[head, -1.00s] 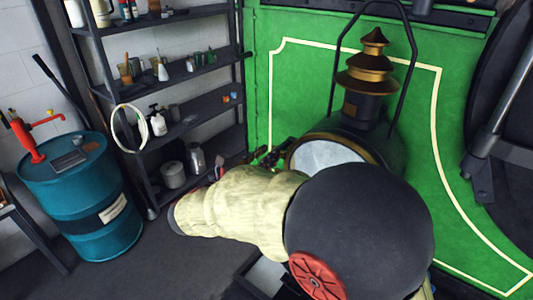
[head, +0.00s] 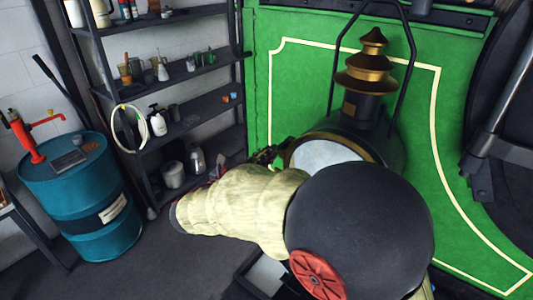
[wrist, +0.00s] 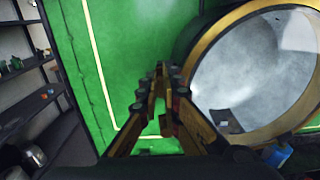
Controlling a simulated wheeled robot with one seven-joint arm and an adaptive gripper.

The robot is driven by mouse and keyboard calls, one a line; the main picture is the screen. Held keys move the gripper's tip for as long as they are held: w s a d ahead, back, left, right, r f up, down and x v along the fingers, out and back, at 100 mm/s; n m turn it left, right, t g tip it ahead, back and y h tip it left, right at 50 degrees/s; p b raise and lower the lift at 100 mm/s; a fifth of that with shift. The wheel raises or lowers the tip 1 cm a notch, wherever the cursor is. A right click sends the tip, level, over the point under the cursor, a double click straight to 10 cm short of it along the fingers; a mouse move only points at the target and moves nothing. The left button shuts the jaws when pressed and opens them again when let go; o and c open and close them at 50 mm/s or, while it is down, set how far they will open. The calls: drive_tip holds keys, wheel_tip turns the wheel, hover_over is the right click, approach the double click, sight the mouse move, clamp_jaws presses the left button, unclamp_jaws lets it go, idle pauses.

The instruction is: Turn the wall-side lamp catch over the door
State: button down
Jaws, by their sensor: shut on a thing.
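The large round lamp (head: 325,153) has a brass rim, a pale glass door and a dark body under a tiered brass chimney (head: 370,60). It stands against the green panel. In the wrist view the lamp's brass rim (wrist: 190,92) and glass (wrist: 255,65) fill the right side. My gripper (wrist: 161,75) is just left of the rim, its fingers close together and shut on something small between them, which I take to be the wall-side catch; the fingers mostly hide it. In the head view my gripper (head: 266,155) shows small and dark at the lamp's left edge, partly behind my arm.
A dark shelf rack (head: 190,75) with jars and cans stands left of the lamp. A blue drum (head: 85,195) with a red pump is further left. A small blue part (wrist: 278,155) sits by the rim's lower right. Open floor lies at the lower left.

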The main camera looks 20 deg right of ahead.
drive_tip(key=shift+m+b, duration=0.3)
drive_tip(key=shift+b, duration=0.05)
drive_tip(key=m+b, duration=0.6)
drive_tip(key=b, duration=0.1)
drive_tip(key=s+d+f+m+b, duration=0.1)
drive_tip(key=m+b, duration=0.2)
drive_tip(key=b, duration=0.1)
drive_tip(key=m+b, duration=0.1)
drive_tip(key=b, duration=0.1)
drive_tip(key=m+b, duration=0.2)
drive_tip(key=b, duration=0.1)
drive_tip(key=m+b, duration=0.2)
drive_tip(key=shift+s+f+b, duration=0.25)
drive_tip(key=shift+f+b, duration=0.1)
drive_tip(key=m+b, duration=0.3)
drive_tip(key=shift+b, duration=0.4)
drive_tip(key=shift+r+m+b, duration=0.15)
drive_tip(key=shift+m+b, duration=0.15)
drive_tip(key=c, duration=2)
unclamp_jaws()
